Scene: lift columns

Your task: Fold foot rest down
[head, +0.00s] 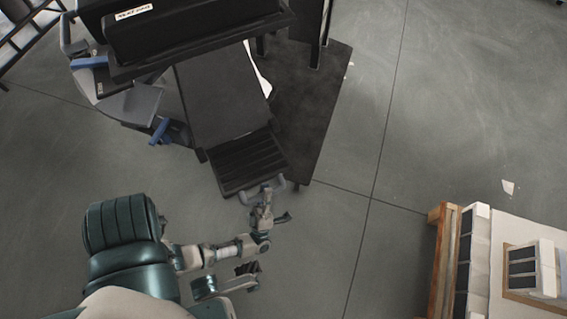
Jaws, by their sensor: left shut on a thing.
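The foot rest (247,165) is a black ribbed plate at the front end of a dark, long machine in the head view. A grey looped handle (279,182) sticks out from its front edge. My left gripper (265,192) is at this handle and shut on it. The gripper's fingers partly cover the handle, so the exact grip is hard to see. What I take for my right gripper (247,276) is lower in the picture, apart from the foot rest. Its fingers are small and partly hidden, and I cannot tell whether it is open.
The machine has a flat dark deck (222,95), a black upper part (185,25) and blue levers (160,131) at its left. A dark mat (318,120) lies beside it. A wooden-edged unit (440,255) stands at the lower right. The grey floor between is clear.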

